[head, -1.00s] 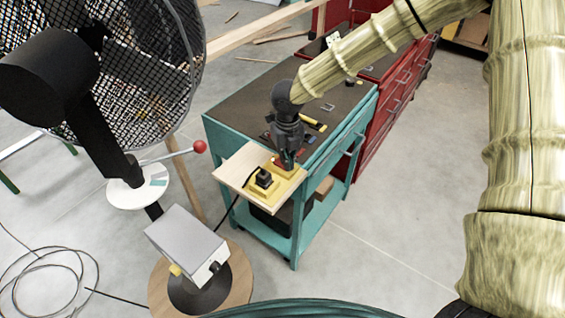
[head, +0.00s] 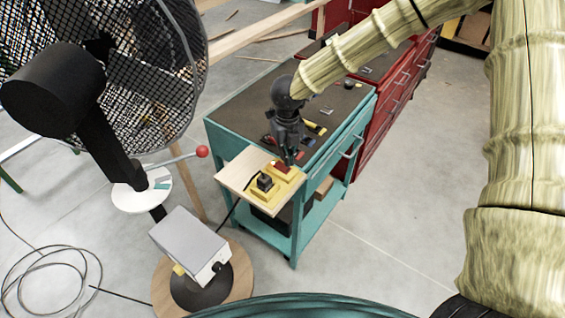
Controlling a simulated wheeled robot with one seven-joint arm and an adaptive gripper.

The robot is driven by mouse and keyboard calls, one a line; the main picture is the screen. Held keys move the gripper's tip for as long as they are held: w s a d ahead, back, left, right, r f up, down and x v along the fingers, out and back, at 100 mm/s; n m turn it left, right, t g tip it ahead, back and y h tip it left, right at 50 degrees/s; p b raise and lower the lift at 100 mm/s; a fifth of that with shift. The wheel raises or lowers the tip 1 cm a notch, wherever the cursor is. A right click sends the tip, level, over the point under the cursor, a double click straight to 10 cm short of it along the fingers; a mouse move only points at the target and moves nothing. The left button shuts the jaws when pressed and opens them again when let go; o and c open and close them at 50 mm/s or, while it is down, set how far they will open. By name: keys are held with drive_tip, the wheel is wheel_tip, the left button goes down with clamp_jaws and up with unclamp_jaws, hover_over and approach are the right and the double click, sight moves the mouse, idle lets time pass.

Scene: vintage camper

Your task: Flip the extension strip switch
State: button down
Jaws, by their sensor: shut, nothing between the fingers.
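The yellow extension strip (head: 264,193) lies on a light wooden board (head: 236,173) at the near left end of the teal cart. A black plug (head: 265,182) sits in its near part, with a black cord hanging off the board. The red switch (head: 283,167) shows at the strip's far end. My gripper (head: 290,160) points down, shut and empty, with its fingertips right at the red switch. Whether they touch it, and which way the switch is set, I cannot tell.
The teal cart (head: 240,103) carries several small tools behind my gripper. A large black fan (head: 50,85) stands at the left, with a red-knobbed lever (head: 202,151) and a grey box (head: 189,242) nearby. Red drawers (head: 385,105) stand behind the cart. Floor at right is clear.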

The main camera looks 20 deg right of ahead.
sight(287, 169)
drive_tip(key=shift+r+p, duration=1.3)
drive_tip(key=shift+r, duration=0.35)
